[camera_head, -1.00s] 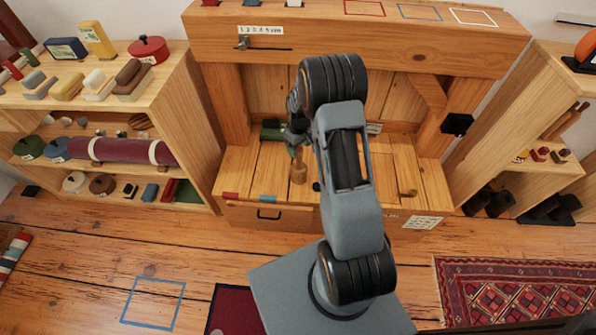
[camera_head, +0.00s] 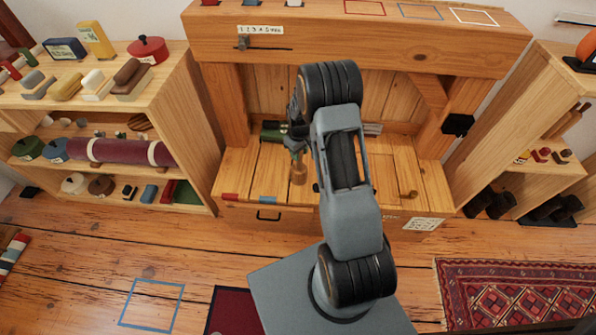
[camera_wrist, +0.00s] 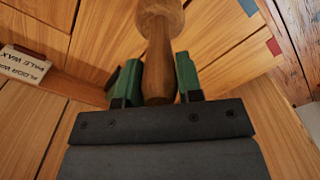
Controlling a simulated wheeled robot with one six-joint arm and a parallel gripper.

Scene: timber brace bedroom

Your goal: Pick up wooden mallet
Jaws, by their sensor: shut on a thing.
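The wooden mallet (camera_wrist: 159,55) shows in the wrist view with its round brown head at the top and its handle running down between my gripper's green fingers. My gripper (camera_wrist: 157,82) is shut on the handle. In the head view the mallet (camera_head: 299,172) stands out below my gripper (camera_head: 296,145), over the wooden bench surface (camera_head: 265,175). I cannot tell whether the mallet touches the bench. My arm hides part of the bench behind it.
Red and blue marks (camera_head: 230,197) lie along the bench's front edge. A small label reading floor wax (camera_wrist: 25,64) shows in the wrist view. Shelves stand left (camera_head: 185,95) and right (camera_head: 530,110).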

